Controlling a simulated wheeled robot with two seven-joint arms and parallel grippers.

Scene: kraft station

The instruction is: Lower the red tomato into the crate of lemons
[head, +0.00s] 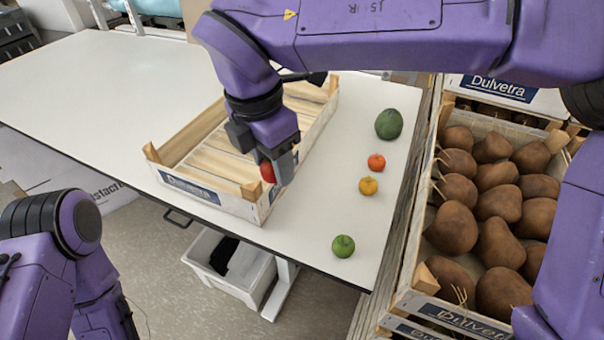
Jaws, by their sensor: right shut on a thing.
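My right gripper (276,165) is shut on a red tomato (267,172), of which only a part shows beside the fingers. It holds the tomato over the front right side of a wooden crate (203,190) with a blue label, standing on the white table. I cannot tell how high above the crate floor the tomato is. The part of the crate that shows has bare slats and no lemons; my right arm hides some of the inside. My left arm is at the lower left, and its gripper is out of view.
On the table right of the crate stand a dark green fruit (388,124), a small orange-red fruit (376,162), an orange fruit (368,186) and a green fruit (343,246). A crate of brown fruit (410,297) stands at the right. The table's left part is clear.

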